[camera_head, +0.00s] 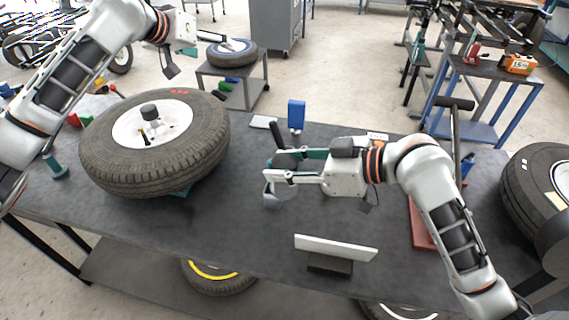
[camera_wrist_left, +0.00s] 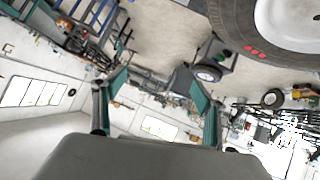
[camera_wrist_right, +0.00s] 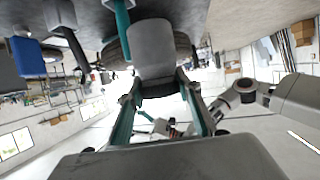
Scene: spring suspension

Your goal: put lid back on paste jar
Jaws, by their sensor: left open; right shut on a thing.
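A grey paste jar (camera_head: 279,193) with a dark round top (camera_head: 287,159) stands upright between the fingers of my right gripper (camera_head: 272,172), near the middle of the table. The right wrist view shows its grey body (camera_wrist_right: 152,50) gripped between both fingers, with a dark rim at the gripper side. I cannot tell whether the dark top is a lid or the open mouth. My left gripper (camera_head: 208,42) is raised at the upper left beyond the tire. In the left wrist view its fingers are apart and empty (camera_wrist_left: 159,90). No separate lid can be clearly made out.
A large tire (camera_head: 100,165) lies on the left of the table (camera_head: 225,215), with a black cylinder (camera_head: 149,110) on its hub. A white panel (camera_head: 335,248) stands in front and a red box (camera_head: 420,222) lies at right.

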